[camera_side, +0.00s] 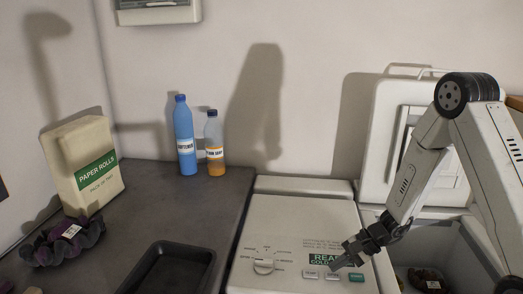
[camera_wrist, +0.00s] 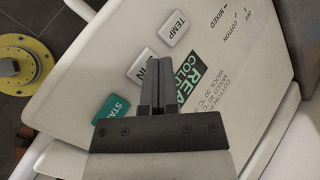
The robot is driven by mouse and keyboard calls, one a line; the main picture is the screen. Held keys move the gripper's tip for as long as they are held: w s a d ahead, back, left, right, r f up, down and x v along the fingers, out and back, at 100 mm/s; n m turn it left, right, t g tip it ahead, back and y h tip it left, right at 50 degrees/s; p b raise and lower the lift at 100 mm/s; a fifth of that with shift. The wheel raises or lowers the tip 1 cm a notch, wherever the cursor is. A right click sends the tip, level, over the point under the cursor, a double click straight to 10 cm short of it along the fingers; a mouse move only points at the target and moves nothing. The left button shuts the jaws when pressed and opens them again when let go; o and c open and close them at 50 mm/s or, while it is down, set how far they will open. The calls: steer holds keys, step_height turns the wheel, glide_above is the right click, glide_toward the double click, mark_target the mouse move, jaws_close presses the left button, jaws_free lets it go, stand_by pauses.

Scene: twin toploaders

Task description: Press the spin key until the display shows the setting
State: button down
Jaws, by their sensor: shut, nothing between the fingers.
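The spin key (camera_side: 333,276) is a small pale key on the white machine top, between the temp key (camera_side: 310,274) and the teal start key (camera_side: 357,278). In the wrist view my fingers cover part of the spin key (camera_wrist: 138,70). My gripper (camera_side: 334,266) is shut and empty, its tips just over or at that key; I cannot tell if they touch. The dark display (camera_side: 325,259) reads "READY" and "COLD" in green, with the rest hidden behind my gripper. It is also partly covered in the wrist view (camera_wrist: 195,78).
A dial (camera_side: 264,266) sits left of the keys. A second machine with a raised lid (camera_side: 390,140) and open tub stands at right. On the dark counter are a blue bottle (camera_side: 186,140), an orange-filled bottle (camera_side: 214,145), a paper rolls pack (camera_side: 85,165) and a black tray (camera_side: 170,268).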

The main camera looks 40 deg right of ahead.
mark_target(336, 274)
steer(key=shift+r, duration=0.15)
steer(key=shift+r, duration=2.35)
steer(key=shift+s+a+r+n, duration=0.1)
steer(key=shift+s+a+n, duration=0.2)
steer(key=s+a+r+n+g+h, duration=0.2)
steer(key=s+r+n+h, duration=0.3)
steer(key=n, duration=1)
steer(key=s+a+h, duration=0.1)
steer(key=h, duration=0.1)
steer(key=shift+s+r+h, duration=0.2)
steer(key=shift+h, duration=0.2)
